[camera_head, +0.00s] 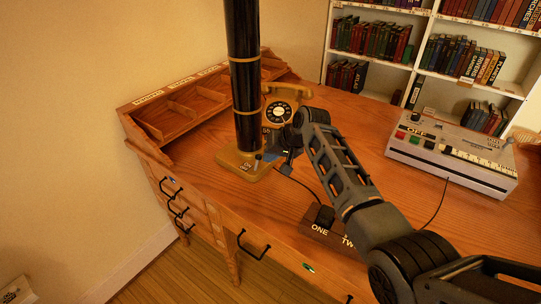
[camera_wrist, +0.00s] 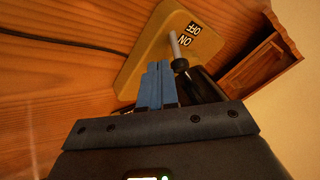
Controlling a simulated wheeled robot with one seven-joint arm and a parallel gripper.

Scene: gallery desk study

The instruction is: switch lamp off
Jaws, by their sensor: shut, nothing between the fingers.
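The lamp (camera_head: 244,75) stands upright on the wooden desk, with a black, gold-banded column and a yellow base (camera_head: 232,158). Its top is out of the head view. In the wrist view the base (camera_wrist: 150,45) carries a label reading ON and OFF and a small metal toggle switch (camera_wrist: 175,45) beside it. My gripper (camera_head: 268,157) is at the right side of the lamp base. In the wrist view my gripper (camera_wrist: 158,66) has its blue fingers together and empty, with the tips just short of the toggle. I cannot tell whether they touch it.
A rotary telephone (camera_head: 284,108) stands behind my gripper. A wooden block marked ONE and TWO (camera_head: 318,230) lies near the front edge. A grey button machine (camera_head: 450,155) is at right. Wooden pigeonholes (camera_head: 190,105) line the left back. A cable runs across the desk.

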